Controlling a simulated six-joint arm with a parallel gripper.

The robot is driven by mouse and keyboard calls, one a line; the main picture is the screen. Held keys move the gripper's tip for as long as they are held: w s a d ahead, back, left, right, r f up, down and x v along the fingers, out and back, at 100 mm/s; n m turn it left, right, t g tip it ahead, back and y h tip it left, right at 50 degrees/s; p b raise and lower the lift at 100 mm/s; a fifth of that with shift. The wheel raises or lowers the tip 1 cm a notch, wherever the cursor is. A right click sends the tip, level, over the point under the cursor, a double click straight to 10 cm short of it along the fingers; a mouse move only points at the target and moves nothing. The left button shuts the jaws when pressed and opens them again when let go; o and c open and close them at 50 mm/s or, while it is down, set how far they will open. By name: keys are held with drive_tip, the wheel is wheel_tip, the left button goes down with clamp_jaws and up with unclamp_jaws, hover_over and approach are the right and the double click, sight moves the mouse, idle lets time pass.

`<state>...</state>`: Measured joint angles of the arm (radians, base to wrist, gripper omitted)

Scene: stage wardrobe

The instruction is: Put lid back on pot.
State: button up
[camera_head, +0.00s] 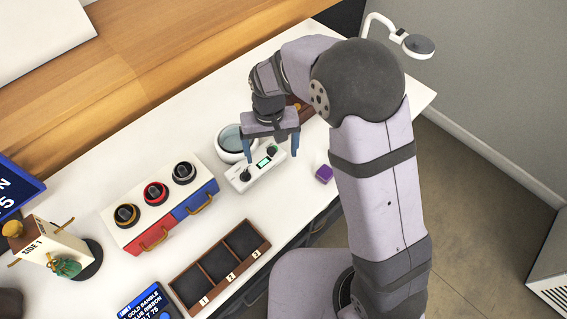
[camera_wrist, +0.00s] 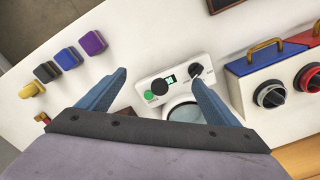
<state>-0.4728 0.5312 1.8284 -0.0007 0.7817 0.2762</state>
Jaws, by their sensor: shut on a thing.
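The pot (camera_head: 223,133) is white and round with a grey-blue inside. It stands beside a white control box, and in the wrist view the pot (camera_wrist: 171,105) is partly hidden by my gripper. The lid (camera_head: 272,150) shows mainly as a dark round knob midway between my fingers; its disc looks clear and can hardly be made out. The knob of the lid (camera_wrist: 160,87) is also central in the wrist view. My gripper (camera_head: 270,155) has its blue fingers set wide, shut on the lid, just right of the pot, over the control box.
The control box (camera_head: 240,183) carries a dial and a green screen. A red-and-blue box (camera_head: 190,207) with several dials stands left, and a dark three-part tray (camera_head: 268,246) lies in front. A purple block (camera_head: 324,174) sits near the table's front edge.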

drive_tip(key=w+a+r+p, duration=0.1)
drive_tip(key=w+a+p, duration=0.5)
drive_tip(key=w+a, duration=0.5)
drive_tip(key=shift+a, duration=0.5)
drive_tip(key=shift+f+b, duration=1.8)
drive_tip(key=shift+f, duration=1.3)
drive_tip(key=shift+f+b, duration=0.15)
drive_tip(key=shift+b, duration=0.25)
idle(0.5)
drive_tip(key=o, duration=0.9)
drive_tip(key=shift+o, duration=0.2)
